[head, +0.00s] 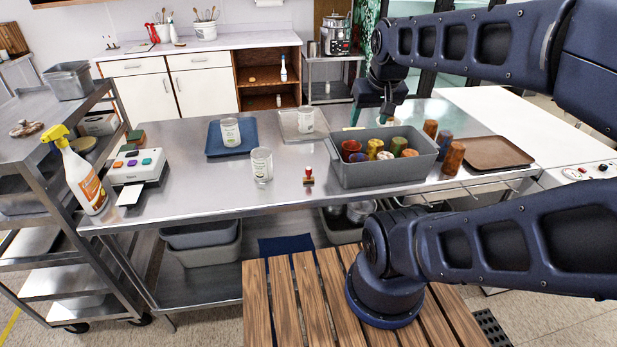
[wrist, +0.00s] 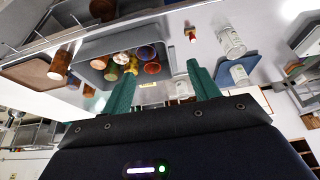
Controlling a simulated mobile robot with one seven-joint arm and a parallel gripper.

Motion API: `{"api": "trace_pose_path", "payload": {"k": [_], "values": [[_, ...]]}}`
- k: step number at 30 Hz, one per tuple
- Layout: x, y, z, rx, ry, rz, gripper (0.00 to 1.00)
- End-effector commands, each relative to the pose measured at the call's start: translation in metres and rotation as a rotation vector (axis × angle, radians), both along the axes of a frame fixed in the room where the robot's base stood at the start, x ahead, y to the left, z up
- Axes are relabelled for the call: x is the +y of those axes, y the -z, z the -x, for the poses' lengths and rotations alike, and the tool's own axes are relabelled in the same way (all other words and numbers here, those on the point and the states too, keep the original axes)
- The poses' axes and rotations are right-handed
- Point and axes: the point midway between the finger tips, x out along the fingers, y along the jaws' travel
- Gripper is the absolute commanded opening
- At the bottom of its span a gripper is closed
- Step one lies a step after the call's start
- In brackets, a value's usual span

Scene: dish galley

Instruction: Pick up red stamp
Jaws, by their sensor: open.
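The red stamp (head: 308,176) stands on the steel table (head: 225,192), left of the grey bin and right of a clear labelled container. It also shows near the top of the wrist view (wrist: 191,34), beyond the fingers and small. My gripper (head: 371,115) is above the far side of the table, behind the grey bin, to the right of and farther back than the stamp. In the wrist view its two green fingers (wrist: 160,76) are spread apart with nothing held between them.
The grey bin (head: 383,176) holds several coloured cups. More cups (head: 453,158) and a brown tray (head: 497,153) stand to its right. A labelled container (head: 262,165) stands left of the stamp. Behind are a blue tray (head: 215,152) and a clear tray (head: 292,135). Table space in front is clear.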

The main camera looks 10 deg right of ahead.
Motion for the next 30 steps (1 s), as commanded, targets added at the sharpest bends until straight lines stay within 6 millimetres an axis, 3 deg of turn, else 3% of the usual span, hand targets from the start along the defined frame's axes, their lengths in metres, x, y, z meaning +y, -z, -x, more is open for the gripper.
{"api": "trace_pose_path", "payload": {"k": [6, 9, 19, 23, 30], "values": [[0.000, 0.000, 0.000, 0.000, 0.000, 0.000, 0.60], [0.000, 0.000, 0.000, 0.000, 0.000, 0.000, 0.50], [0.001, 0.001, -0.004, 0.007, -0.020, 0.007, 0.50], [0.005, 0.005, -0.018, 0.032, -0.099, 0.039, 0.50], [0.019, 0.024, -0.062, 0.104, -0.356, 0.126, 0.50]]}}
